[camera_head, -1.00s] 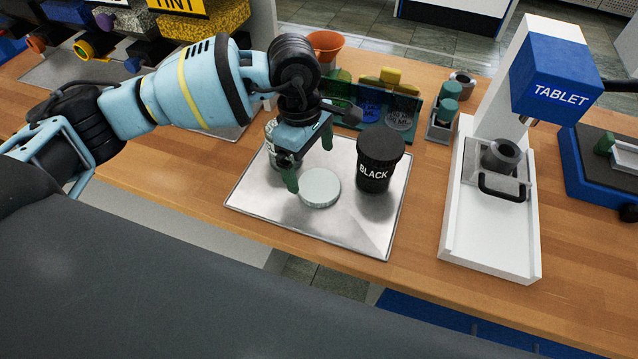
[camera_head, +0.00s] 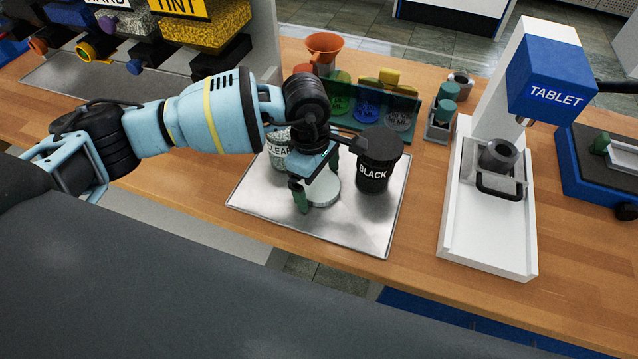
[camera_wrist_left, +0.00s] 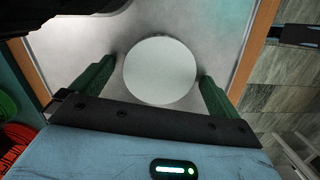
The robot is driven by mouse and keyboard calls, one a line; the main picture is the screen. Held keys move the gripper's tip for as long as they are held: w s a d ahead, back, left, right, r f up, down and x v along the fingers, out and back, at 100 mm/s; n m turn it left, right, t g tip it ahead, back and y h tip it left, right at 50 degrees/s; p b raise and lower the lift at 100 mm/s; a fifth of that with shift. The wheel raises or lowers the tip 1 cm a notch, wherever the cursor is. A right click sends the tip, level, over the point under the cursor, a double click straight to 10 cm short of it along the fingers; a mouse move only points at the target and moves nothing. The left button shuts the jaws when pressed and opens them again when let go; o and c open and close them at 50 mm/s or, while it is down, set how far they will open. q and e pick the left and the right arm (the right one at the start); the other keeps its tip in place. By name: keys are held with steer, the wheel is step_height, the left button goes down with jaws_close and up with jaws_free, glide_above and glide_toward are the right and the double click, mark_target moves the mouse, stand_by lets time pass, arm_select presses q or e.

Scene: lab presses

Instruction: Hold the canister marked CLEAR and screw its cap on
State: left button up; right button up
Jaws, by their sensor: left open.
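The canister marked CLEAR (camera_head: 279,150) stands on the metal tray (camera_head: 345,237), partly hidden behind my left gripper; no cap shows on the part I can see. A pale round cap (camera_head: 326,192) lies flat on the tray in front of it. My left gripper (camera_head: 318,196) is open over the cap, with one green finger at each side. In the left wrist view the cap (camera_wrist_left: 160,71) lies between the two fingers, and a narrow gap shows beside it. My right gripper is not in view.
A black canister marked BLACK (camera_head: 375,166) with a black cap stands close to the right of my left gripper. The TABLET press (camera_head: 500,190) stands further right. An orange funnel (camera_head: 325,45) and green holder (camera_head: 390,115) stand behind. The tray's front is clear.

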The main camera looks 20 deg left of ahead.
mark_target(318, 184)
arm_select(q)
steer(key=c, duration=1)
steer(key=shift+o, duration=0.2)
step_height(318, 184, up, 10)
